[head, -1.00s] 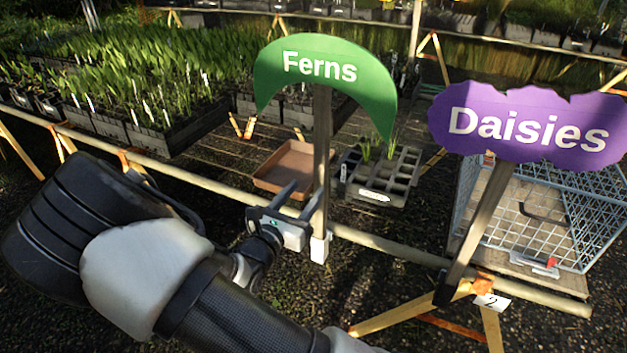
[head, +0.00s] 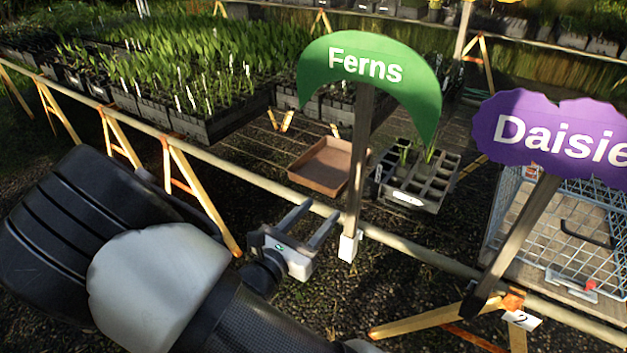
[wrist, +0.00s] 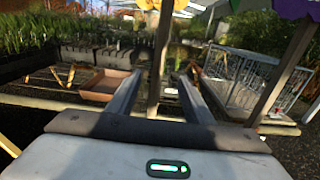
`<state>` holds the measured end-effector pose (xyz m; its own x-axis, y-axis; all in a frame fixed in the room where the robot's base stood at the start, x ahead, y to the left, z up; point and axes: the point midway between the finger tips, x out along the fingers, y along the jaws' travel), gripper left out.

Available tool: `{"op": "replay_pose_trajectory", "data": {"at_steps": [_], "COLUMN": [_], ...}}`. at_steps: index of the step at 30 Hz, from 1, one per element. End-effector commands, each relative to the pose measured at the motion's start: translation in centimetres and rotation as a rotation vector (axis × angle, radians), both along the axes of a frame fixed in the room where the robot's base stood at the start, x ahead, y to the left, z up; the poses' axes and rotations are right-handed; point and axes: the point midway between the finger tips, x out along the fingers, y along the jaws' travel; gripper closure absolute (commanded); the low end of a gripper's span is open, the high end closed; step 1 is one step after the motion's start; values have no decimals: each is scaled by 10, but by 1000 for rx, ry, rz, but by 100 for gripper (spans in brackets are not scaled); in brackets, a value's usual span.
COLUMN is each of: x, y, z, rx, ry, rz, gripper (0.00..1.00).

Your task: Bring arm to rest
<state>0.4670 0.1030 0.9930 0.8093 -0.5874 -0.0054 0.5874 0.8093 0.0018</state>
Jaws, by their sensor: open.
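My gripper (head: 309,221) is open and empty in the head view, its two fingers apart and pointing toward the bench. It is in front of the bench's front rail, just left of the foot of the Ferns sign post. In the wrist view my gripper (wrist: 157,85) shows both fingers spread with nothing between them that it holds. The Ferns sign post (wrist: 160,60) stands beyond the fingers there. My arm reaches in from the lower left of the head view.
The green Ferns sign (head: 368,70) and purple Daisies sign (head: 560,130) stand along the bench front. Behind them are a brown tray (head: 325,168), a grey cell tray (head: 420,180) with a few plants, and a wire basket (head: 570,225). Seedling trays (head: 215,125) fill the left. Gravel lies below.

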Motion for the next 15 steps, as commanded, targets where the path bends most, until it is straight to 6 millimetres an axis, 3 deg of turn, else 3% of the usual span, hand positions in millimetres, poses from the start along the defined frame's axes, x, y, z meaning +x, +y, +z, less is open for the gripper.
{"op": "replay_pose_trajectory", "data": {"at_steps": [5, 10, 15], "x": [-2, -24, -74], "y": [-10, -65, -123], "z": [6, 34, 64], "rx": [36, 273, 649], "ry": [-3, -27, -89], "rz": [-39, -295, -671], "gripper": [53, 53, 53]}}
